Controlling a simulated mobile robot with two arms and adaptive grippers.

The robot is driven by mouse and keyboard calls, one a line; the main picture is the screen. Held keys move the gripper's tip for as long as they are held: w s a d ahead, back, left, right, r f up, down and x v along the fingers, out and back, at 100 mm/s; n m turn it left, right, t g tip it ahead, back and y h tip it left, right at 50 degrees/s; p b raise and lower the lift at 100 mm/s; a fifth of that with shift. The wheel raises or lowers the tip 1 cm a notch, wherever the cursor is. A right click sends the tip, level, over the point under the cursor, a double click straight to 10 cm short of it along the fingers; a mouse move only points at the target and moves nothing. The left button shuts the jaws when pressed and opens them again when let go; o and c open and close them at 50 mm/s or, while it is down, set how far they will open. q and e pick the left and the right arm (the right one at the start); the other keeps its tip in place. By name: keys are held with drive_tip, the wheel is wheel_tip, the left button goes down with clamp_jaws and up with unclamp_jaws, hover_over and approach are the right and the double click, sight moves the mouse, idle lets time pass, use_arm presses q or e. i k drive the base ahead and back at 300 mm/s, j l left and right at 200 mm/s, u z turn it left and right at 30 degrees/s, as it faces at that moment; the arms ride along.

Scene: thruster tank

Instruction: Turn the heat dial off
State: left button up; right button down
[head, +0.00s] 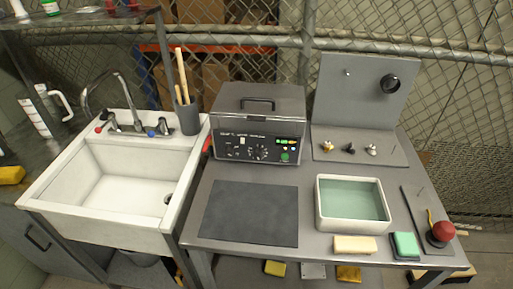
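A grey box-shaped machine (257,122) with a closed, handled lid stands at the back of the metal table. Its dark front panel (258,149) carries white lettering, small dials (262,152), lit green and yellow indicators and a green button (285,157). The dials are small; I cannot tell which one is the heat dial or where it points. Neither of my grippers shows in the head view.
A dark mat (250,213) lies bare before the machine. A white-rimmed tub (351,222) of greenish liquid, a cream block (354,245) and a green sponge (405,246) are to the right. A white sink (72,216) is left. A grey board (364,92) stands back right.

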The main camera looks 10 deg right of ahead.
sight(229, 152)
drive_tip(key=k+z, duration=0.35)
drive_tip(key=z, duration=0.15)
drive_tip(key=k+l+z, duration=0.25)
drive_tip(key=z, duration=0.25)
